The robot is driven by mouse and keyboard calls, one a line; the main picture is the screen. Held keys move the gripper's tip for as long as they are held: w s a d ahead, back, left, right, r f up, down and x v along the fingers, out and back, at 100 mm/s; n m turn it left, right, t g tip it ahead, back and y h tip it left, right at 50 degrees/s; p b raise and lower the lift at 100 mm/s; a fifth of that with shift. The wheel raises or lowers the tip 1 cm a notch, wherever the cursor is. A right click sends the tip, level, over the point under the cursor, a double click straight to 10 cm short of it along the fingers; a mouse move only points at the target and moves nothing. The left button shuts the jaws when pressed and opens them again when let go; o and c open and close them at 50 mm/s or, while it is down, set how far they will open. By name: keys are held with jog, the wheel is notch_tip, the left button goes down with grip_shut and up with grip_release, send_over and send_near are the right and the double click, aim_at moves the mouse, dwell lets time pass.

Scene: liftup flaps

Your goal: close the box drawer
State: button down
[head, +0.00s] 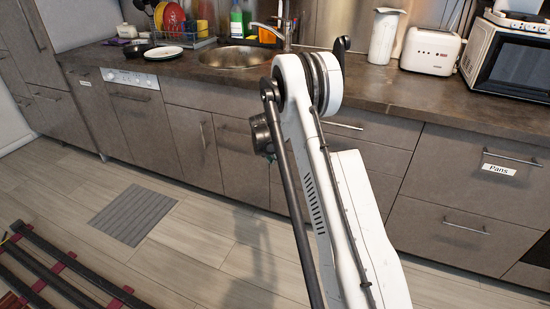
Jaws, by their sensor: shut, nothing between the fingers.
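I see no separate box with a drawer. The only drawers in view are in the grey-brown kitchen cabinets. A wide drawer front labelled "Pans" (455,160) is at the right, with a second wide drawer (440,240) below it. Both look flush with the cabinet. Another drawer front (375,151) is partly covered by my white arm. I cannot tell which one is the box drawer. My arm rises through the middle of the head view and hides part of the cabinets. My gripper is not visible.
A dark countertop (400,95) carries a sink (236,57), a dish rack (187,40), a white toaster (430,50) and a microwave (510,62). A dishwasher front (140,115) is at the left. A grey mat (133,215) lies on the mostly clear wooden floor.

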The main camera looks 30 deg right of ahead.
jog(key=s+a+r+m+t+p, duration=0.15)
jog(key=s+a+r+m, duration=0.35)
jog(key=r, duration=0.7)
jog(key=s+a+r+m+y+p, duration=0.1)
jog(key=s+a+r+m+p, duration=0.15)
jog(key=s+a+r, duration=0.7)
jog(key=s+a+r+m+t+p, duration=0.1)
jog(key=s+a+r+m+p, duration=0.25)
jog(key=r, duration=1.15)
jog(key=s+a+r+m+y+p, duration=0.1)
jog(key=s+a+r+m, duration=0.1)
jog(key=s, duration=0.6)
jog(key=s+a+r+m+t+p, duration=0.1)
jog(key=s+a+r+m, duration=0.1)
jog(key=s+a+m, duration=0.3)
jog(key=s+a+r+m+t+y+p, duration=0.1)
jog(key=s+a+m, duration=0.3)
jog(key=s, duration=0.9)
jog(key=shift+s+a+r+m+y+p, duration=0.15)
jog(key=shift+s+r+m+y+p, duration=0.25)
jog(key=shift+m, duration=1.2)
jog(key=shift+w, duration=0.15)
